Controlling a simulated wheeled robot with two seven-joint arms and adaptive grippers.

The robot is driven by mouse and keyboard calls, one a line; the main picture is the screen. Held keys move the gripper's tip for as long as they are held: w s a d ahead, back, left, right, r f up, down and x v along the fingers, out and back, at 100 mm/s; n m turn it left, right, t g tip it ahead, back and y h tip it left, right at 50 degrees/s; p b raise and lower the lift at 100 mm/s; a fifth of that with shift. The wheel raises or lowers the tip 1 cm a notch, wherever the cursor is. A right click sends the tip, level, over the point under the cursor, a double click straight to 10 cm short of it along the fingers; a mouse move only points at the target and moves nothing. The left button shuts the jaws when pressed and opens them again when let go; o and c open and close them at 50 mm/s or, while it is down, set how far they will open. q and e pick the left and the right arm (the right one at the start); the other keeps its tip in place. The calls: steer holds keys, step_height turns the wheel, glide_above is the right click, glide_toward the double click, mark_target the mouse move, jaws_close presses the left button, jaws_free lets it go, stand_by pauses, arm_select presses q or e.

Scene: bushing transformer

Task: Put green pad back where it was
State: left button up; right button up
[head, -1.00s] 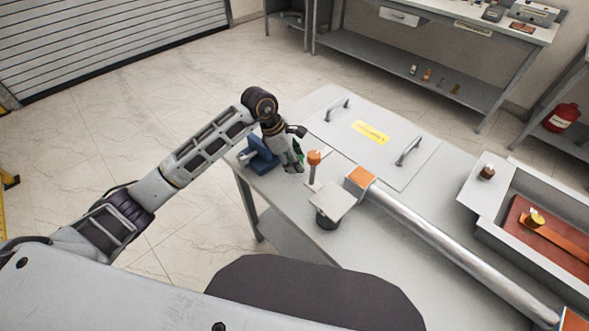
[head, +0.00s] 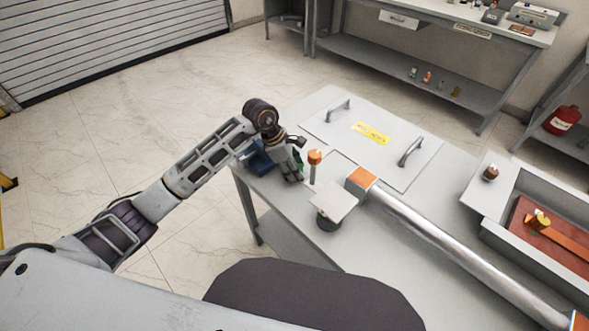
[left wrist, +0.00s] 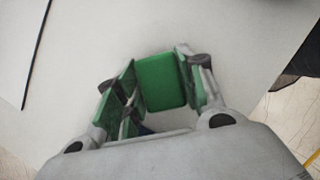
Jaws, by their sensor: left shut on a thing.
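The green pad (left wrist: 162,82) shows in the left wrist view as a flat green block with rounded corners, between the two fingers of my left gripper (left wrist: 160,90). The fingers also show green on their inner sides. My left gripper is shut on the pad. In the head view my left gripper (head: 291,177) points down at the table's left corner, and only a sliver of green shows beside its fingers. Whether the pad touches the table cannot be told. My right gripper is not in view.
A blue holder (head: 260,164) stands just left of my left gripper, partly hidden by the arm. An orange-topped post (head: 315,158) stands close on its right. A square grey plate on a dark round base (head: 334,200) and a long silver tube (head: 440,238) lie further right.

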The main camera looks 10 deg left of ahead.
arm_select(q)
steer(key=o, duration=1)
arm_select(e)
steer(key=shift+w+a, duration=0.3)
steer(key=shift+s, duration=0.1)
arm_select(q)
steer(key=shift+r, duration=0.1)
